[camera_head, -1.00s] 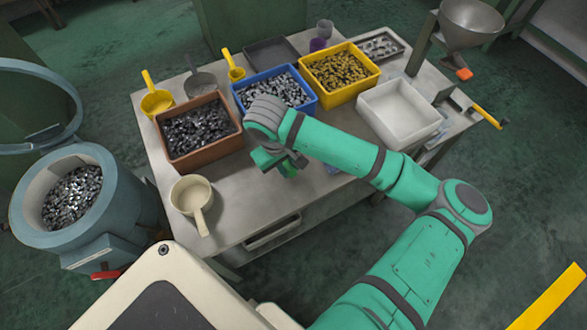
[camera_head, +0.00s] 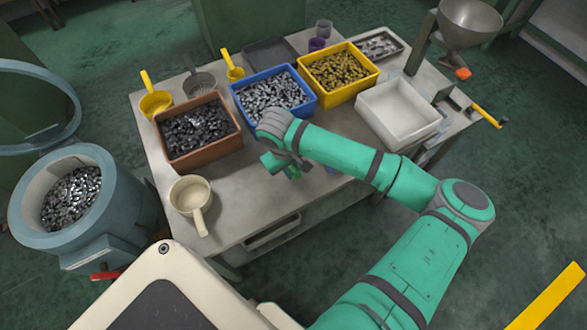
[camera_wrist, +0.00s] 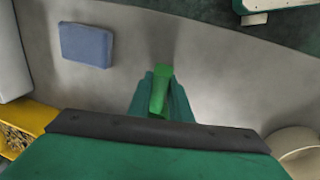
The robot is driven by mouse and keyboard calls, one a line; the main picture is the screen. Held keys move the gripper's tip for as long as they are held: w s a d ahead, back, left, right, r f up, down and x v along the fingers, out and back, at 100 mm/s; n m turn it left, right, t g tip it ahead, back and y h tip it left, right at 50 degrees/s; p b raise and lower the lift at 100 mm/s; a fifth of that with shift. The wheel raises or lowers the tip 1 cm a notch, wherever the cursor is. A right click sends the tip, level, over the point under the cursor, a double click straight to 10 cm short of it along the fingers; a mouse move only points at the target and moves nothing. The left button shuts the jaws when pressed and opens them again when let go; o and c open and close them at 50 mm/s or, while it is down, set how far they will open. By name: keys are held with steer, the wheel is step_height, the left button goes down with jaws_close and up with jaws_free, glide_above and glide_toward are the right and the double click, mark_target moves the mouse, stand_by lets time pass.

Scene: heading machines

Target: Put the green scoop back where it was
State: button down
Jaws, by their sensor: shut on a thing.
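My gripper (camera_wrist: 160,98) is shut on the green scoop (camera_wrist: 158,90). In the wrist view only a bright green part of the scoop shows between the fingertips; the rest is hidden. In the head view my gripper (camera_head: 286,165) is over the front part of the table, in front of the blue crate, and a small bit of green (camera_head: 293,172) shows at the fingers. I cannot tell whether the scoop touches the table.
The grey table (camera_head: 245,200) holds a brown crate (camera_head: 200,153), a blue crate (camera_head: 309,108), a yellow crate (camera_head: 340,97), a white bin (camera_head: 410,125) and a cream scoop (camera_head: 190,192). A blue block (camera_wrist: 86,45) lies near my gripper. Bare tabletop surrounds the gripper.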

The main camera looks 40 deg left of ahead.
steer(key=c, duration=1.6)
jaws_free()
steer(key=shift+f, duration=0.1)
steer(key=shift+s+a, duration=0.15)
steer(key=r, duration=0.4)
steer(key=s+r, duration=0.1)
steer(key=r, duration=0.3)
steer(key=s+r, duration=0.1)
steer(key=r, duration=0.3)
steer(key=shift+s+a, duration=0.1)
steer(key=shift+a, duration=0.05)
